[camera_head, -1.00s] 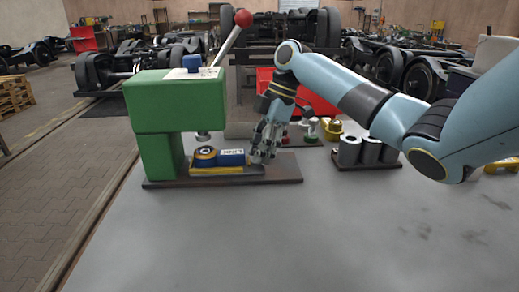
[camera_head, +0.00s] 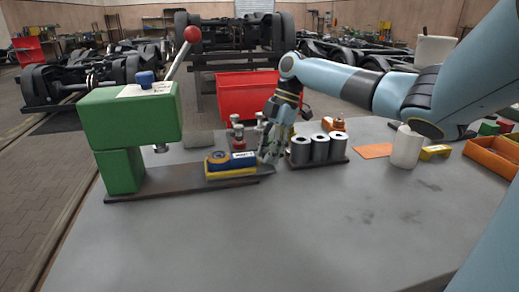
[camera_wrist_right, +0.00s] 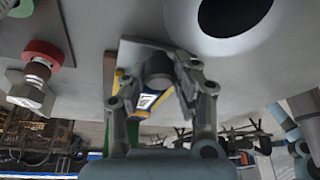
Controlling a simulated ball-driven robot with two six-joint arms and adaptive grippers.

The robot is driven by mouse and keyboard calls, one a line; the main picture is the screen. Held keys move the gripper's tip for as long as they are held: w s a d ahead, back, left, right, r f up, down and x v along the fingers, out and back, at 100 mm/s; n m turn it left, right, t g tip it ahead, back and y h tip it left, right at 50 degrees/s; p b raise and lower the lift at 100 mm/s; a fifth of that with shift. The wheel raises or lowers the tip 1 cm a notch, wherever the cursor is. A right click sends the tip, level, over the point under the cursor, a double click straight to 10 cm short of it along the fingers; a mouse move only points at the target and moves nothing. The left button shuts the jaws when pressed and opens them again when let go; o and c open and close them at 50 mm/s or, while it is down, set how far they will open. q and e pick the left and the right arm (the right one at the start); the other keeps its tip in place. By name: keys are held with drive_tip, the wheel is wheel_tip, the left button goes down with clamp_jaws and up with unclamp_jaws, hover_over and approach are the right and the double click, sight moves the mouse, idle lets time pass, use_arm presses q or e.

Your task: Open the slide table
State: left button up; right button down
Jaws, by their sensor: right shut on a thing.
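The green press (camera_head: 125,120) stands on a dark base plate (camera_head: 150,190). Its slide table (camera_head: 265,171) carries a yellow holder with a blue block (camera_head: 231,161) and sits out to the right of the ram (camera_head: 161,148), not under it. My right gripper (camera_head: 268,157) is at the right end of the slide table. In the right wrist view its fingers (camera_wrist_right: 158,85) are shut around a dark round knob (camera_wrist_right: 158,68), with blue and yellow parts behind it. In the head view the fingers hide the knob. My left gripper is not in view.
A rack of grey cylinders (camera_head: 319,150) stands close right of my right gripper. Red-topped metal parts (camera_head: 238,130) and a red bin (camera_head: 248,95) are behind. A white cylinder (camera_head: 406,147) and an orange tray (camera_head: 494,156) stand further right. The front of the grey table is clear.

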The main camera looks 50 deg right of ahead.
drive_tip(key=c, duration=1.4)
unclamp_jaws()
drive_tip(key=shift+c, duration=0.2)
drive_tip(key=o, duration=0.4)
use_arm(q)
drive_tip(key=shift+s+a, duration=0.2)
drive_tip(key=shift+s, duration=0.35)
use_arm(e)
drive_tip(key=v, duration=1.2)
drive_tip(key=shift+r, duration=0.1)
